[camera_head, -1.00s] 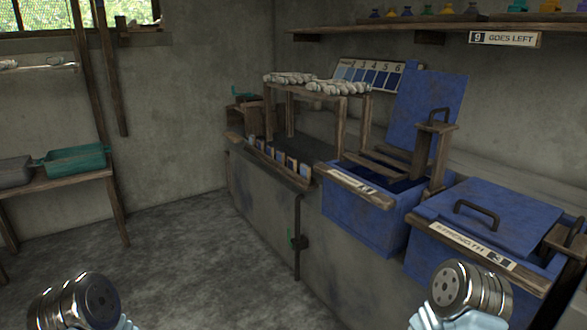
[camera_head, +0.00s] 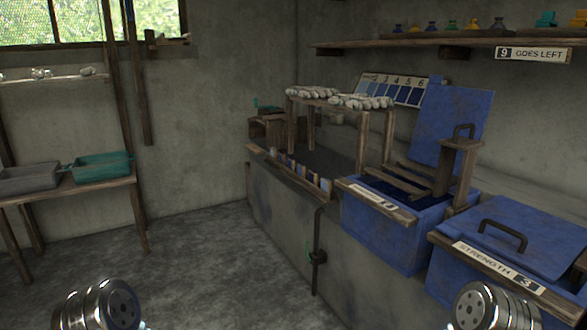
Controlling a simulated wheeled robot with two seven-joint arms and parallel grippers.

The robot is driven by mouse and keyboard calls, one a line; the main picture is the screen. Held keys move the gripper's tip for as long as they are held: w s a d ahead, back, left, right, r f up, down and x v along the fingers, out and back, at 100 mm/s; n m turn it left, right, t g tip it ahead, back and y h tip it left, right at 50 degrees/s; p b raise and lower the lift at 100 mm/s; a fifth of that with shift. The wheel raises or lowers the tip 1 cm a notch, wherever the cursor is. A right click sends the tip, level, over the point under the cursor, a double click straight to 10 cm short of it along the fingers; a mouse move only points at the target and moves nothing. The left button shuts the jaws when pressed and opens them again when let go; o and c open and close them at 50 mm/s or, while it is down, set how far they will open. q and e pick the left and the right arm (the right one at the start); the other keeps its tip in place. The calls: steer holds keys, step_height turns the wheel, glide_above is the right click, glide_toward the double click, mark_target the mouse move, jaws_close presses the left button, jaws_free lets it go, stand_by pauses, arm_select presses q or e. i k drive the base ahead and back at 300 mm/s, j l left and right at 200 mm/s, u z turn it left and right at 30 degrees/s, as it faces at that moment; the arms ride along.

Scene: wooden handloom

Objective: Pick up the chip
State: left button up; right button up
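Several small chips (camera_head: 290,166), in pale to dark blue tones, stand in a row along a wooden ledge (camera_head: 258,152) at the front of the grey counter. They are small in the picture, and I cannot tell which one the task means. Rounded metal parts of my two arms show at the bottom left and bottom right corners. Neither gripper's fingers are in view. The visible arm parts are well apart from the chips.
An open blue vat (camera_head: 385,235) and a lidded blue vat (camera_head: 545,240) marked "STRENGTH 3" stand right of the chips. A wooden stand (camera_head: 388,135) bears pale lumps. A bench (camera_head: 90,188) at left holds a teal tray (camera_head: 103,166). Floor (camera_head: 205,255) between is clear.

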mark_target(313, 175)
steer(key=i+j+z, duration=0.15)
steer(key=z, duration=0.3)
steer(key=i+j+z, duration=0.2)
steer(key=z, duration=0.3)
